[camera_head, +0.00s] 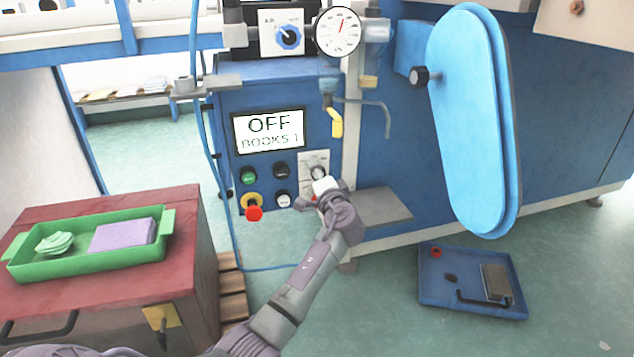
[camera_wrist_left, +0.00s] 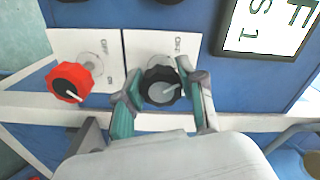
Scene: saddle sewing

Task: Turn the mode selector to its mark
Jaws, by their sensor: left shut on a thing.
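A black selector knob (camera_wrist_left: 160,88) with a pale pointer line sits on a white label plate in the left wrist view. My left gripper (camera_wrist_left: 163,92) has its two fingers on either side of it, shut on it. The pointer line is tilted slightly off the picture's horizontal. In the head view the gripper (camera_head: 321,184) reaches the white plate (camera_head: 313,159) on the blue control panel and covers part of it. The display (camera_head: 268,130) reads OFF and BOOKS 1. The plate's printing is partly hidden by the knob and fingers. My right gripper is not in view.
A red knob (camera_wrist_left: 71,83) on its own OFF/ON plate is close beside my fingers. Push buttons (camera_head: 249,176) and a red emergency stop (camera_head: 254,213) are left of the gripper. A yellow-handled valve (camera_head: 336,122) hangs above. A grey shelf (camera_head: 385,208) juts out at right.

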